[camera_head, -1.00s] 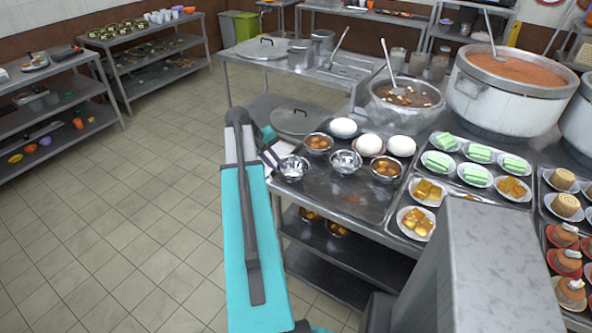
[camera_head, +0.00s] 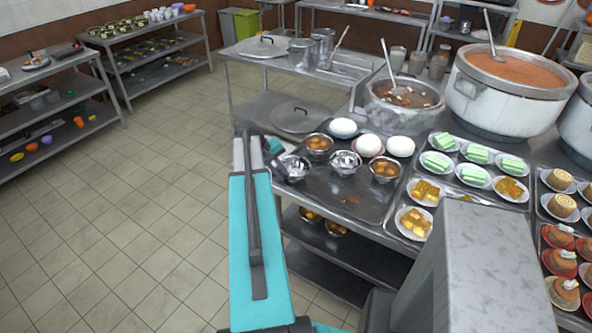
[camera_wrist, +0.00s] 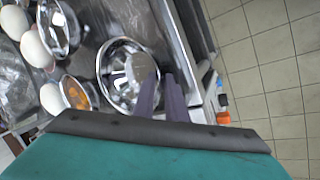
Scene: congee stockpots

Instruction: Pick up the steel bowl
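Two empty steel bowls stand at the front left of the tray on the counter. The left steel bowl (camera_head: 297,168) is nearest my gripper, and it fills the middle of the wrist view (camera_wrist: 119,70). The other steel bowl (camera_head: 345,161) is to its right and also shows at the top left of the wrist view (camera_wrist: 57,30). My gripper (camera_wrist: 160,80) is at the left bowl's near rim. One dark finger overlaps the bowl's inside and the other is just outside, with a narrow gap between them. In the head view my gripper (camera_head: 277,166) is partly hidden behind my arm.
Steel bowls with orange food (camera_head: 318,144) and white eggs (camera_head: 369,145) stand close behind on the tray (camera_head: 345,200). A soup pot (camera_head: 403,118) with a ladle is farther back. Plates of green cakes (camera_head: 437,162) are to the right. Open tiled floor (camera_head: 140,220) lies left.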

